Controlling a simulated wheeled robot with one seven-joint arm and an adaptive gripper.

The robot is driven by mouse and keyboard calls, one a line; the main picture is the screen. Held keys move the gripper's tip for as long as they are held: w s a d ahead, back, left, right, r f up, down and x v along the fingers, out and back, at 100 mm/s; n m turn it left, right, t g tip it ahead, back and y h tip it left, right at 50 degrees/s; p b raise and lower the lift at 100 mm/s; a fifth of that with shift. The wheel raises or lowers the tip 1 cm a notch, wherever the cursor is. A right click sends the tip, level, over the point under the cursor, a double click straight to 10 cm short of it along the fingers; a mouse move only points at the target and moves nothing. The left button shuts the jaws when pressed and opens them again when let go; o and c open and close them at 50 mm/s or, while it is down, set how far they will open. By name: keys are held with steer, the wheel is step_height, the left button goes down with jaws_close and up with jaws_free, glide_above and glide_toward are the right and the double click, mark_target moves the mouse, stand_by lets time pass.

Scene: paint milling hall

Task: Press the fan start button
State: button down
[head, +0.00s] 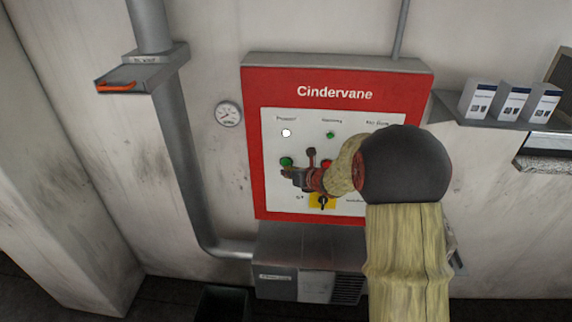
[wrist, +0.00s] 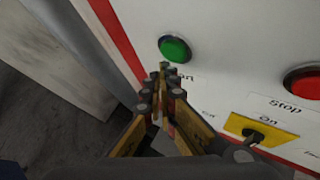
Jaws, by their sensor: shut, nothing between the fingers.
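The green button (head: 286,161) is a round domed button at the left of the white panel face. In the wrist view the green button (wrist: 175,47) is just beyond my fingertips, with a label below it partly hidden, ending in "an". My gripper (head: 287,174) is shut and empty, its tips at the lower edge of the button in the picture. In the wrist view my gripper (wrist: 164,68) points towards the panel; I cannot tell whether it touches. The red button (wrist: 304,82), labelled "Stop", is to the right.
The red-framed "Cindervane" cabinet (head: 334,93) carries a lit white lamp (head: 286,132), a small green lamp (head: 330,135) and a black switch on a yellow plate (wrist: 262,130) marked "On". Boxes (head: 512,100) stand on a shelf.

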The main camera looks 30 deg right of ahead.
steer(key=shift+w+d+b, duration=0.25)
steer(key=shift+w+b, duration=0.05)
steer(key=shift+w, duration=0.05)
steer(key=shift+w+d, duration=0.25)
steer(key=shift+w, duration=0.1)
stand_by(1.1)
steer(key=shift+a, duration=0.1)
steer(key=shift+s+a+b, duration=0.4)
steer(key=shift+s+b, duration=0.3)
steer(key=shift+b, duration=0.05)
steer(key=s+a+b, duration=0.1)
steer(key=s, duration=0.1)
steer(key=s+a+b, duration=0.1)
steer(key=s, duration=0.1)
steer(key=shift+a+b, duration=0.3)
steer(key=shift+a, duration=0.1)
